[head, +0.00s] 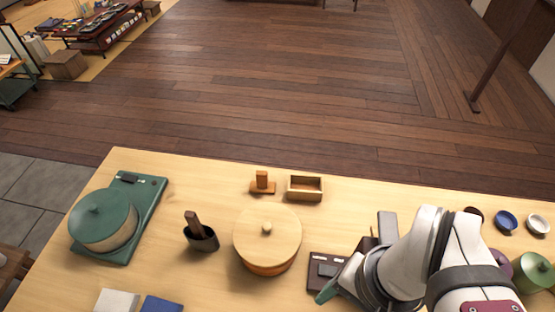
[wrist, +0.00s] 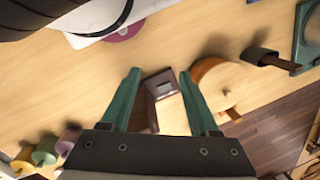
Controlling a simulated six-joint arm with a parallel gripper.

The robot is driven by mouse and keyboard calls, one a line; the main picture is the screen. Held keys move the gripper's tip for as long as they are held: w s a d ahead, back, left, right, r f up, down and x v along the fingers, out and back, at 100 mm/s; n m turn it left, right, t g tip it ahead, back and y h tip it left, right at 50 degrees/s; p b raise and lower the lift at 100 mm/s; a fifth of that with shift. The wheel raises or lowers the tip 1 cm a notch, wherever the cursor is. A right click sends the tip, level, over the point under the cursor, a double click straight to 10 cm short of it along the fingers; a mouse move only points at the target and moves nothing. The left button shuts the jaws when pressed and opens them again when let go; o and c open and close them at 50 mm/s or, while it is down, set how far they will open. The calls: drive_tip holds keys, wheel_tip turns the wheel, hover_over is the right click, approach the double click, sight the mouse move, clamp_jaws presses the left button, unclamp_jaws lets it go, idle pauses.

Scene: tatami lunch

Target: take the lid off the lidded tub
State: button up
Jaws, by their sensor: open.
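The lidded tub (head: 262,262) is a round, orange-brown wooden tub near the middle of the table. Its pale wooden lid (head: 250,228) sits on top, with a small round knob (head: 267,228) at the centre.
A dark box (head: 318,258) lies beneath my gripper, right of the tub. A dark cup (head: 202,239) with a brown handle stands left of it. Behind are a wooden box (head: 305,195) and small stand (head: 262,186). A green-lidded pot (head: 103,217) is far left; a green canister (head: 534,271) is right.

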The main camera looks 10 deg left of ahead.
drive_tip(key=w+a+r+n, duration=0.35)
drive_tip(key=w+n, duration=0.45)
drive_tip(key=n, duration=0.5)
drive_tip(key=r+n+h, duration=0.1)
drive_tip(key=n+h, duration=0.1)
drive_tip(key=n, duration=1.7)
hover_over(267, 226)
drive_tip(key=shift+n, duration=0.3)
wheel_tip(267, 226, down, 15)
drive_tip(key=shift+f, duration=0.2)
clamp_jaws()
